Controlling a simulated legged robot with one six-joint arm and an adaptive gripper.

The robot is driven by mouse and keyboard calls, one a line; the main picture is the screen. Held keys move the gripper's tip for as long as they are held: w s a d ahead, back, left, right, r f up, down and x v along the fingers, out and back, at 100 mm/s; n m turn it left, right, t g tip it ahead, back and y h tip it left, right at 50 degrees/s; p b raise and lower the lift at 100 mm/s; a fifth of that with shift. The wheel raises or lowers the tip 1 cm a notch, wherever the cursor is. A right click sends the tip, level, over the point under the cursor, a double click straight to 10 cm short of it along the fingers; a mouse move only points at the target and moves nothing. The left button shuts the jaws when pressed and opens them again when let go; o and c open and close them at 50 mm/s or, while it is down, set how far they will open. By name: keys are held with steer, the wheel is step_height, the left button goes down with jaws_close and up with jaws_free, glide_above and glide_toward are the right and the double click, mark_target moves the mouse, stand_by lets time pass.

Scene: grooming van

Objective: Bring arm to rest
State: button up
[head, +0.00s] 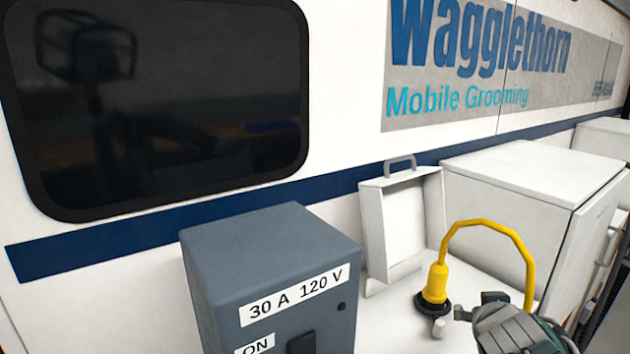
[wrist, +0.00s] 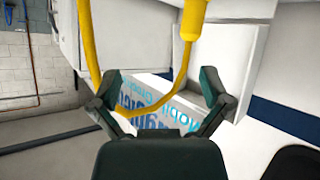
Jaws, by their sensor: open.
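My gripper (head: 462,318) is at the bottom right of the head view, close to the yellow plug (head: 436,283). In the wrist view my gripper (wrist: 161,84) has its two dark fingers spread apart with nothing held between them. The plug stands upright in a black round inlet (head: 432,306) on the white surface. Its yellow cable (head: 485,222) arches up and over to the right, then drops behind my gripper. In the wrist view the cable (wrist: 183,85) loops across the space beyond the fingers, and the plug (wrist: 193,22) is at the top.
A white hatch cover with a handle (head: 401,161) stands open behind the plug. A grey power box (head: 265,250) marked "30 A 120 V" stands to the left. A white cabinet (head: 535,185) stands to the right. The van wall has a dark window (head: 155,100).

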steer(key=s+a+f+n+g+y, duration=0.2)
steer(key=s+a+f+g+y, duration=0.2)
steer(key=s+a, duration=0.7)
steer(key=s+f+g, duration=0.2)
steer(key=s, duration=0.1)
steer(key=shift+s+a, duration=0.35)
steer(key=shift+a, duration=0.05)
steer(key=shift+c, duration=0.3)
stand_by(1.4)
